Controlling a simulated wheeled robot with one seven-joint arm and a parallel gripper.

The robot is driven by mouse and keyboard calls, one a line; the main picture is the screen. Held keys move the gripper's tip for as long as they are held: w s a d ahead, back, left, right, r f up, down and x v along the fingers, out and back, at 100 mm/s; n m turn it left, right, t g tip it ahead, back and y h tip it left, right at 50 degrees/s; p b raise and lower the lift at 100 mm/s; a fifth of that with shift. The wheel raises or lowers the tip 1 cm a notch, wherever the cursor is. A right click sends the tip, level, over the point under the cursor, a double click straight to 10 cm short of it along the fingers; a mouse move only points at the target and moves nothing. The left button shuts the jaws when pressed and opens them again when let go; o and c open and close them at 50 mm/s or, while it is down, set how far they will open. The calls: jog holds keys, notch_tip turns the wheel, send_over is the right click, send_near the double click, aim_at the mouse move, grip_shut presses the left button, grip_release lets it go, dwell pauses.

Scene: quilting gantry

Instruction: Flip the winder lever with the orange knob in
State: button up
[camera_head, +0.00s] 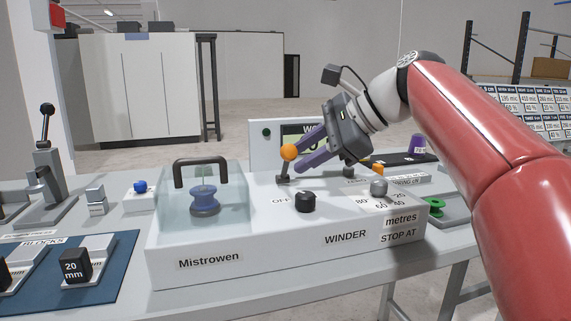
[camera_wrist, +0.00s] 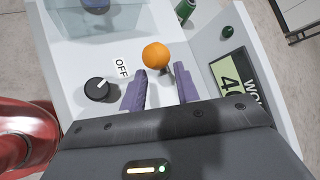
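The winder lever carries an orange knob (camera_head: 288,152) on a short dark stem rising from the top of the white winder box (camera_head: 175,268). In the wrist view the orange knob (camera_wrist: 155,55) lies just beyond the fingertips. My gripper (camera_head: 297,168) reaches in from the right, its purple fingers pointing left at the lever. In the wrist view the fingers of my gripper (camera_wrist: 160,78) are spread with a clear gap between them and nothing held. I cannot tell whether a finger touches the stem.
A black dial (camera_head: 305,202) beside the OFF label and a grey knob (camera_head: 378,187) stand on the winder's top. A clear cover with a black handle (camera_head: 200,164) encloses a blue bobbin (camera_head: 204,201) at left. A display panel (camera_head: 264,150) stands behind the lever.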

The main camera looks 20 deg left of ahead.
aim_at(285, 165)
jog(key=x, duration=0.5)
jog(key=shift+a, duration=0.15)
grip_shut()
